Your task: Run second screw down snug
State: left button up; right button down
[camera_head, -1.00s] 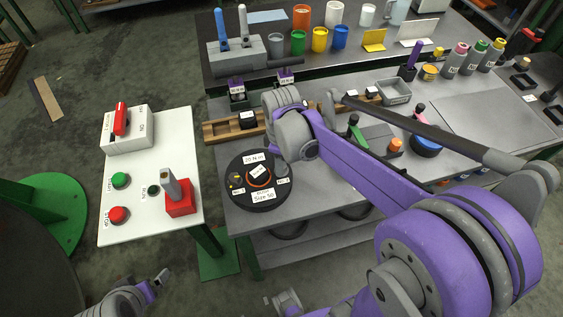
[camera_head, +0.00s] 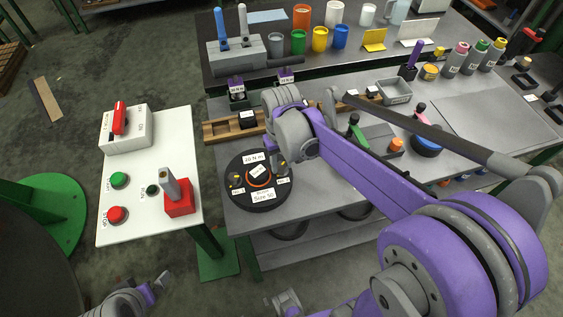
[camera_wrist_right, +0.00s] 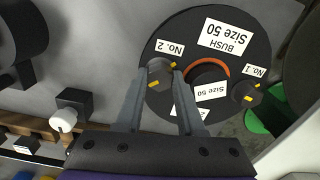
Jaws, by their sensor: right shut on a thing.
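The round black bush plate (camera_head: 240,200) lies at the table's front left corner, labelled "BUSH Size 50" and "20 N·m", with an orange ring in its middle. In the right wrist view, the second screw (camera_wrist_right: 160,76) is a dark head with yellow marks beside the "No. 2" label. My right gripper (camera_wrist_right: 160,82) is shut on that screw head from above; in the head view the gripper (camera_head: 281,168) partly covers the plate's right side. The first screw (camera_wrist_right: 246,93) stands by the "No. 1" label. The screw's depth is hidden. My left gripper (camera_head: 158,284) is low at left, away from the table.
A white panel (camera_head: 138,215) with green and red buttons and a red-based lever stands left of the table. A wooden rack (camera_head: 222,130) sits behind the plate. Cups, bottles and a grey bin (camera_head: 394,91) stand farther back. My right arm spans the table's right side.

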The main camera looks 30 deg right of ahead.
aim_at(281, 165)
jog(key=m, duration=0.4)
jog(key=shift+m, duration=0.3)
jog(key=m, duration=0.4)
jog(key=shift+m, duration=0.3)
jog(key=c, duration=0.5)
grip_release()
jog(key=shift+r, duration=0.15)
notch_tip(281, 165, up, 11)
jog(key=shift+f+p, duration=0.2)
jog(key=shift+p, duration=0.1)
